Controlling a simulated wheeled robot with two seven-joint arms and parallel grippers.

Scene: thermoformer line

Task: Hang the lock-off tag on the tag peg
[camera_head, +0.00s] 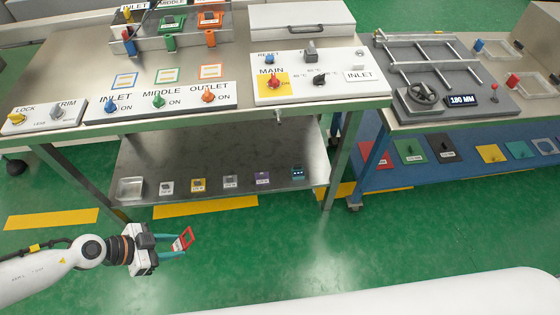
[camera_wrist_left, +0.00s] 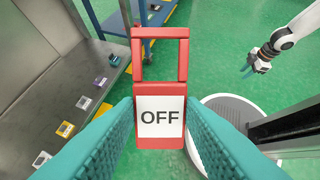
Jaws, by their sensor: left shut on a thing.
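The red lock-off tag (camera_head: 183,239) is a red frame with an open loop at the top. In the left wrist view its white OFF label (camera_wrist_left: 160,118) faces the camera, and the tag stands upright. My left gripper (camera_head: 178,246) is shut on the tag's lower part, in free space in front of the bench's lower shelf. A small pale stub (camera_head: 279,114) sticks out of the bench's front edge below the MAIN panel; I cannot tell for sure that it is the tag peg. My right gripper (camera_wrist_left: 252,68) shows small in the left wrist view, away from the tag.
The steel bench (camera_head: 190,60) carries switch panels, including the MAIN panel (camera_head: 310,78). The lower shelf (camera_head: 220,160) holds several small labelled blocks. A second bench (camera_head: 450,110) with a handwheel stands right. Green floor in front is open.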

